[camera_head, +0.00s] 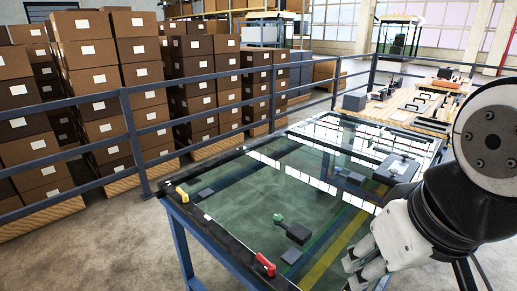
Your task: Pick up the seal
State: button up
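A glass-topped trolley (235,205) stands in front of me. I cannot tell for certain which thing is the seal; a long dark strip (215,229) runs along the trolley's near left edge. A yellow piece (182,194) sits at that edge's far end and a red piece (265,264) farther along it. A dark block with a green part (292,231) lies on the glass. My gripper (358,270) is at the lower right, over or beside the trolley's near right side. Its fingertips point down-left and are partly cut off by the frame; I see nothing held.
A grey device (397,168) and small dark blocks lie at the trolley's right. A blue-grey railing (127,115) runs behind it, with stacked brown boxes (88,80) beyond. A bench with parts (420,104) stands at back right. Floor at lower left is clear.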

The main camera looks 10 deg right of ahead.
aim_at(371, 257)
jog(key=z, duration=0.55)
jog(key=k+l+u, duration=0.15)
jog(key=l, duration=0.15)
jog(key=k+l+u, duration=0.15)
jog(key=l, duration=0.2)
jog(key=i+l+u, duration=0.3)
jog(key=i+l, duration=0.2)
jog(key=l, duration=0.25)
